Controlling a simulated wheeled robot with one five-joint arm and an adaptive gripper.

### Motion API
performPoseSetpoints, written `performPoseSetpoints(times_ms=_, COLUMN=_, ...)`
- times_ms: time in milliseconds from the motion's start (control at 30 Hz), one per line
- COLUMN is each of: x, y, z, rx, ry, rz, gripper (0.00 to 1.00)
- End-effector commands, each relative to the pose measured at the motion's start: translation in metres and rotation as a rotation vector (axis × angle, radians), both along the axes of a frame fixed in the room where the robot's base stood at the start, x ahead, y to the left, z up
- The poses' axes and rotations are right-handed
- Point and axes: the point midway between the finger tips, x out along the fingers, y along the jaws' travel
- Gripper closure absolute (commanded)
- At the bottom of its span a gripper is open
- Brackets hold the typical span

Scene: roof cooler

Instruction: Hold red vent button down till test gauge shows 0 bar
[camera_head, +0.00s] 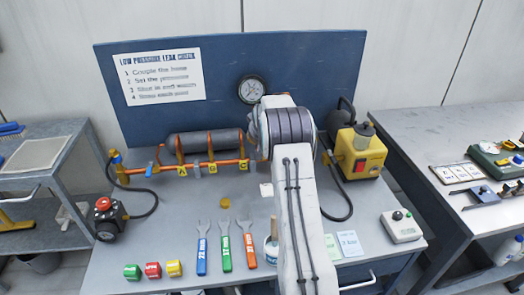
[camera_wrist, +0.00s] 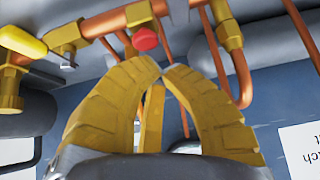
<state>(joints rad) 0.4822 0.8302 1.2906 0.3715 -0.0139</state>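The test gauge (camera_head: 251,89) is a round white dial with a dark rim on the blue back panel. Its reading is too small to make out. In the wrist view a red button-like knob (camera_wrist: 145,39) sits by the copper pipe, just beyond my fingertips, with no clear contact. My gripper (camera_wrist: 164,69) has its yellow fingers curved inward with the tips together, and nothing shows held between them. In the head view my arm hides the gripper and that knob. A red-topped black unit (camera_head: 103,204) stands at the left, and a yellow unit (camera_head: 360,152) with a red spot stands at the right.
A copper pipe (camera_head: 203,164) with several tagged valves runs along the back of the grey bench (camera_head: 170,215). Spanners (camera_head: 224,247) and coloured blocks (camera_head: 152,270) lie in front. A grey box (camera_head: 402,226) is at the right. Black hoses curve at both ends.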

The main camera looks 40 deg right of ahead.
Motion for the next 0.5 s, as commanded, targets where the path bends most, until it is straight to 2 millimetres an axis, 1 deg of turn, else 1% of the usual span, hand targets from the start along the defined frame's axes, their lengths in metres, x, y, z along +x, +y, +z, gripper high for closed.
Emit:
performPoseSetpoints(times_ms=267, x=0.000, y=0.000, z=0.013, rx=0.000, ry=-0.001, rz=0.000, gripper=1.00)
performPoseSetpoints(times_ms=500, x=0.000, y=0.000, z=0.034, rx=-0.001, ry=-0.002, rz=0.000, gripper=1.00)
